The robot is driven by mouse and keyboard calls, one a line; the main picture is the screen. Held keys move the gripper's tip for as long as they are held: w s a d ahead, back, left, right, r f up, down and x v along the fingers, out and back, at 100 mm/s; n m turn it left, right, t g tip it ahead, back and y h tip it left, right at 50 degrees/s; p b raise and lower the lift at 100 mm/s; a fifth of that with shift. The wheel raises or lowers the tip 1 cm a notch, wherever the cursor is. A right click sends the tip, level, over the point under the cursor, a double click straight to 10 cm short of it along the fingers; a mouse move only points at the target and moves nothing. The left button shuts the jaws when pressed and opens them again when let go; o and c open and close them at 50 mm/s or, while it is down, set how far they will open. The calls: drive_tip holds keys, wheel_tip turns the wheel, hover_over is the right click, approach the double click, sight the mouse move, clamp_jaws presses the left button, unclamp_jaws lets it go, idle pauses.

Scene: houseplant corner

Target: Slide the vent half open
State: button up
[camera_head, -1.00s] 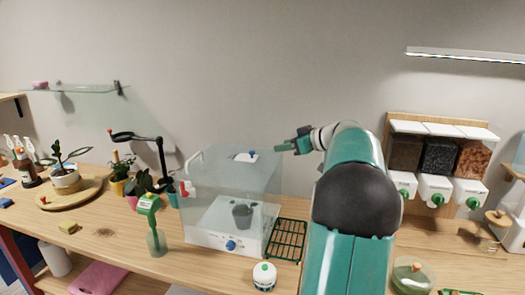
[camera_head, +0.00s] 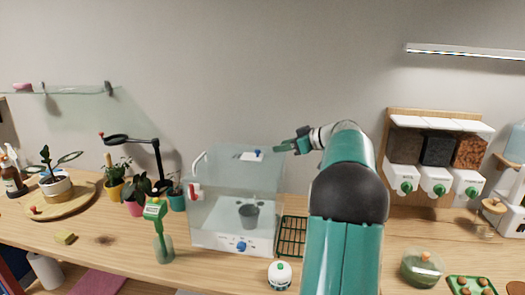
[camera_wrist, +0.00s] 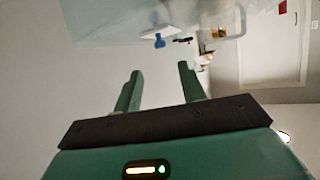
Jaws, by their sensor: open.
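A clear box (camera_head: 205,215) with a white base stands on the wooden bench. A small white vent plate (camera_head: 248,155) with a blue knob (camera_head: 259,153) is on its top; whether the vent is open or shut is too small to tell. The blue knob also shows in the wrist view (camera_wrist: 160,41), beyond my fingertips. My gripper (camera_head: 278,148) is open and empty, at about lid height, just right of the knob and apart from it. Both green fingers (camera_wrist: 160,70) show in the wrist view with nothing between them.
Inside the box is a dark pot (camera_head: 249,216). A green rack (camera_head: 291,238) lies right of the box, and a white round timer-like item (camera_head: 279,275) is in front. A green-headed tool (camera_head: 155,210) and potted plants (camera_head: 114,190) are left. Dispensers (camera_head: 438,150) stand right.

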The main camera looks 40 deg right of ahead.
sight(262, 160)
drive_tip(key=x, duration=0.9)
drive_tip(key=shift+w+a+f, duration=0.1)
drive_tip(key=shift+w, duration=0.05)
clamp_jaws()
